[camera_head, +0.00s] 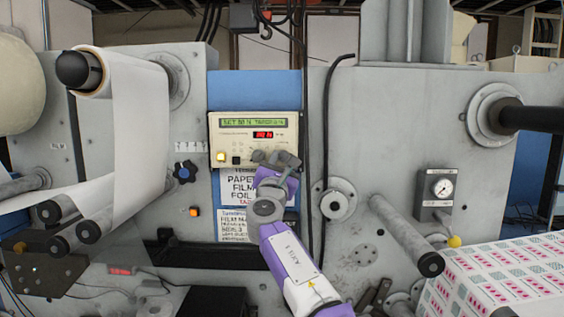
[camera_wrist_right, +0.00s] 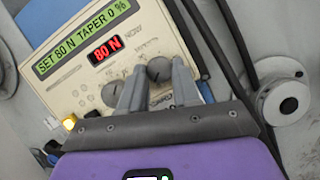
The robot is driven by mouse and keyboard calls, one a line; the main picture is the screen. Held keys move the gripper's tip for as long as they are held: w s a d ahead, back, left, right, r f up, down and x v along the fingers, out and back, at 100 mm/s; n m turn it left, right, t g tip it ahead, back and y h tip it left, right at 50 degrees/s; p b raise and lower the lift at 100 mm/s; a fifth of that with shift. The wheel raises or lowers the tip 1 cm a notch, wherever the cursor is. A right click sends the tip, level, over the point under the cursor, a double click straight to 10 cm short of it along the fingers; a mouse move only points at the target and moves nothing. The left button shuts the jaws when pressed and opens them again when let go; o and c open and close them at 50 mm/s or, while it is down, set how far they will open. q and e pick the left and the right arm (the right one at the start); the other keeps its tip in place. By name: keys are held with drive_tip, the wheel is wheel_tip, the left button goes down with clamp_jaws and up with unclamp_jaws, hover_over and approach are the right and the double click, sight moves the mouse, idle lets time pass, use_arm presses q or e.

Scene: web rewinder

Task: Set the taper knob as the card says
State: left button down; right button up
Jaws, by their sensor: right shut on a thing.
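The cream control box (camera_head: 225,150) is on the machine front. In the right wrist view its green display (camera_wrist_right: 85,40) reads "SET 80 N TAPER 0 %" and a red readout (camera_wrist_right: 105,49) shows 80 N. Two dark round knobs show there, a left knob (camera_wrist_right: 112,93) and a right knob (camera_wrist_right: 159,68). My right gripper (camera_head: 277,158) is shut on the right knob, its fingers on either side of it. The upper card (camera_head: 238,187) lists paper, film and foil; my gripper hides part of it. The lower card (camera_head: 232,226) mentions film, its small print unclear. My left gripper is out of view.
A lit yellow button (camera_wrist_right: 69,122) is on the box's lower left. Black cables (camera_head: 304,100) hang just right of the box. A round flange (camera_head: 338,203) and a roller (camera_head: 407,235) stick out to the right.

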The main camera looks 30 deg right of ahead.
drive_tip(key=shift+a+r+m+g+h+p, duration=0.1)
drive_tip(key=shift+m+g+h+p, duration=0.35)
drive_tip(key=shift+m, duration=1.05)
drive_tip(key=shift+g, duration=0.25)
drive_tip(key=o, duration=1.1)
drive_tip(key=shift+w, duration=0.1)
drive_tip(key=shift+c, duration=0.2)
drive_tip(key=shift+s+a+f+b, duration=0.25)
drive_tip(key=shift+b, duration=0.2)
drive_tip(key=b+v, duration=0.4)
drive_tip(key=v, duration=0.2)
drive_tip(key=shift+s+a+b, duration=0.2)
drive_tip(key=shift+s+b, duration=0.15)
drive_tip(key=shift+b, duration=0.05)
